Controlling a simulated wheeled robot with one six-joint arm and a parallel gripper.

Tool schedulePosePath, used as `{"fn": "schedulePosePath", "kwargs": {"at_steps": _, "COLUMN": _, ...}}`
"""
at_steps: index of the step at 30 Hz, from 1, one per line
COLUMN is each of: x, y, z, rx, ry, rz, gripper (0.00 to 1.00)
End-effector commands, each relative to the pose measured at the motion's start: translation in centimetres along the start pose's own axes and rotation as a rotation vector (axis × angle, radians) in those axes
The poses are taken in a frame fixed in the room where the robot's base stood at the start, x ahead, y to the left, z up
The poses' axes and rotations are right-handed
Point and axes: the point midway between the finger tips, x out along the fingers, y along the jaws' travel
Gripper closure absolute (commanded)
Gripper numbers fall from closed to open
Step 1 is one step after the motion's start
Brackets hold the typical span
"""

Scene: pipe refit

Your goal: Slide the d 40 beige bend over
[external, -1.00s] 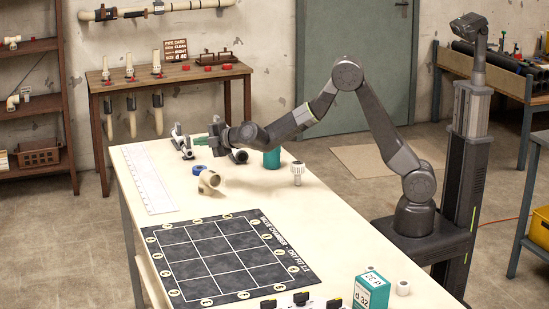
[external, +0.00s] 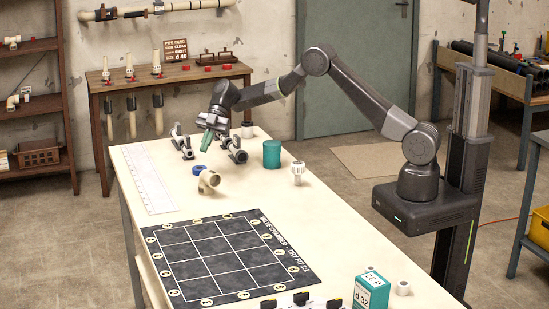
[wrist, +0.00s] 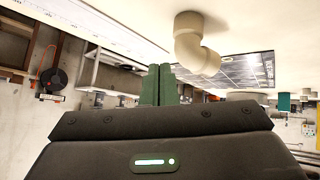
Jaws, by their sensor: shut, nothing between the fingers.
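The beige bend (external: 208,181) stands on the white table between the dark grid mat and the grey clamps. It also shows in the wrist view (wrist: 196,45), where the picture is upside down, just beyond my fingertips. My gripper (external: 206,146) hangs behind the bend in the external view, its green fingers pointing down. In the wrist view the green fingers (wrist: 160,82) are together with nothing between them. The bend and the fingers look apart.
A blue ring (external: 198,170) lies just behind the bend. Grey clamps (external: 182,142) stand near my gripper. A teal cylinder (external: 271,154) and a white fitting (external: 297,173) stand to the right. The grid mat (external: 225,255) lies in front. A ruler (external: 148,178) runs along the left edge.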

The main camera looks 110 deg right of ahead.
Motion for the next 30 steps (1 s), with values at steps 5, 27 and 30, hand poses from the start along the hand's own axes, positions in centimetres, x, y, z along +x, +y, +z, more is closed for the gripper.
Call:
{"fn": "schedulePosePath", "kwargs": {"at_steps": 5, "x": -3.8, "y": -1.9, "z": -1.0, "rx": 0.013, "ry": 0.132, "rz": -0.167, "gripper": 1.00}}
{"fn": "schedulePosePath", "kwargs": {"at_steps": 27, "x": 1.7, "y": -5.2, "z": -2.0, "rx": 0.014, "ry": 0.201, "rz": -0.259, "gripper": 1.00}}
{"fn": "schedulePosePath", "kwargs": {"at_steps": 30, "x": 3.1, "y": -5.6, "z": -3.6, "rx": 0.014, "ry": 0.201, "rz": -0.258, "gripper": 1.00}}
